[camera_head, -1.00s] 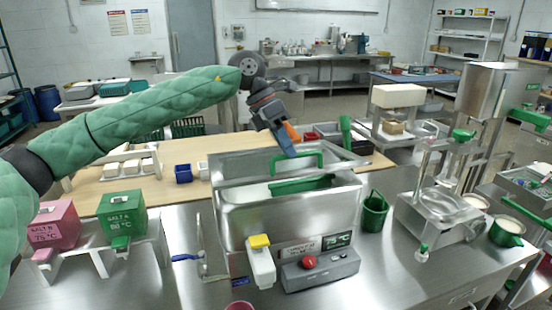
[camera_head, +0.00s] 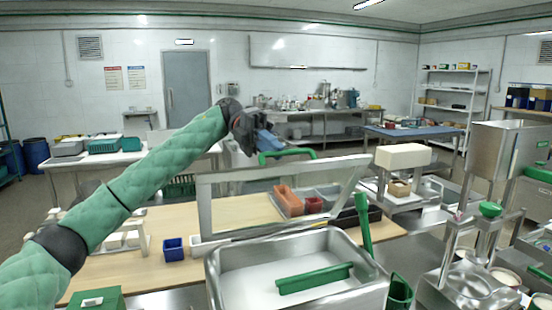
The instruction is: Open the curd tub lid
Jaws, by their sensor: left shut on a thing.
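The curd tub (camera_head: 222,300) is a steel basin at the bottom centre, its top open, with white contents and a green bar-shaped tool (camera_head: 314,278) inside. Its lid (camera_head: 205,208) is a metal-framed panel with a see-through middle, raised steeply at the tub's back edge. A green handle (camera_head: 297,153) sits on the lid's top edge. My left gripper (camera_head: 268,146) is shut on the handle at its left part. The arm partly hides the grip. My right gripper is not in view.
A wooden table (camera_head: 150,262) behind holds a blue bin (camera_head: 173,249); orange and red bins (camera_head: 288,200) show through the lid. A green-handled tool (camera_head: 363,222) stands right of the tub. A steel machine (camera_head: 460,285) stands further right.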

